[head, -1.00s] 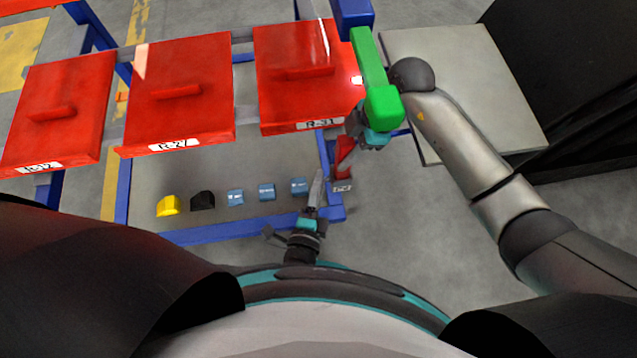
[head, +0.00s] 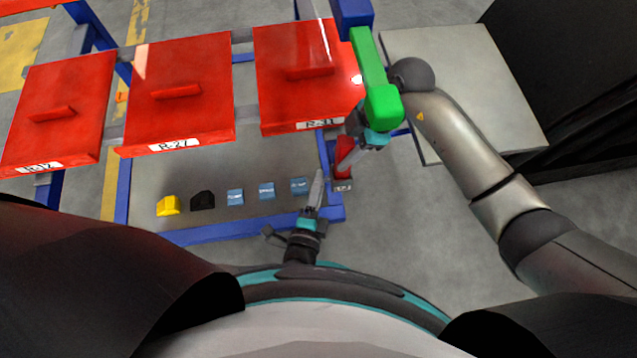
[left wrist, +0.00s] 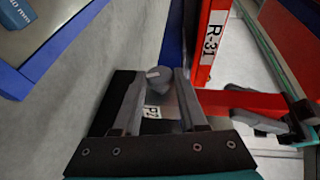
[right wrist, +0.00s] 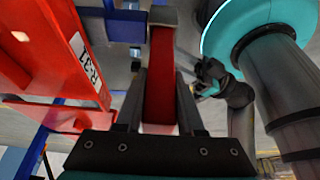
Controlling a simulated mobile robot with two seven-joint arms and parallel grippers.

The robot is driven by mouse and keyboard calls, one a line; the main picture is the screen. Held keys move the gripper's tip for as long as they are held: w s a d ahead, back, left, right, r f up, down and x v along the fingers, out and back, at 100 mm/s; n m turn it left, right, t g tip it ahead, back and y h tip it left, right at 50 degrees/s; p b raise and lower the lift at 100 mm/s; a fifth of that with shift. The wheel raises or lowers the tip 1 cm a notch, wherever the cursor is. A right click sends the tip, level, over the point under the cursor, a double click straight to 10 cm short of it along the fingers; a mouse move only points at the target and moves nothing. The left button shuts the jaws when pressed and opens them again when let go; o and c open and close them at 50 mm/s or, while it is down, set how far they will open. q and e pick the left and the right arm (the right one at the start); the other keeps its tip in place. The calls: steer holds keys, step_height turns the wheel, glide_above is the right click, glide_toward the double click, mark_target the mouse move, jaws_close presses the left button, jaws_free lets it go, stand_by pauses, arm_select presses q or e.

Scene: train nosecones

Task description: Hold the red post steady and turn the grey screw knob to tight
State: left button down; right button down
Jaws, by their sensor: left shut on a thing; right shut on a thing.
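The red post (head: 343,172) stands at the right end of the blue rack, below the R-31 panel. My right gripper (head: 346,152) reaches it from above. In the right wrist view the red post (right wrist: 160,85) is between the two fingers, which are shut on it. My left gripper (head: 320,175) points up to the post's lower part from below. In the left wrist view the grey screw knob (left wrist: 157,76) is between the left fingertips, which are shut on it. The knob cannot be made out in the head view, and its mark is hard to read.
Red panels R-12 (head: 60,95), R-27 (head: 180,90) and R-31 (head: 300,85) lie left of my right arm. Yellow (head: 168,206), black (head: 203,200) and blue blocks (head: 267,190) sit on the rack below. A pale table (head: 480,75) is at the right.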

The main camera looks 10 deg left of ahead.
arm_select(q)
steer(key=shift+s+a+f, duration=0.2)
steer(key=shift+s+f, duration=0.25)
steer(key=shift+f, duration=0.1)
steer(key=shift+c, duration=2.4)
jaws_free()
steer(key=shift+w+r, duration=0.15)
steer(key=shift+d+r, duration=0.1)
steer(key=shift+d, duration=0.05)
steer(key=shift+r, duration=0.2)
step_height(320, 180, up, 10)
steer(key=shift+f, duration=0.25)
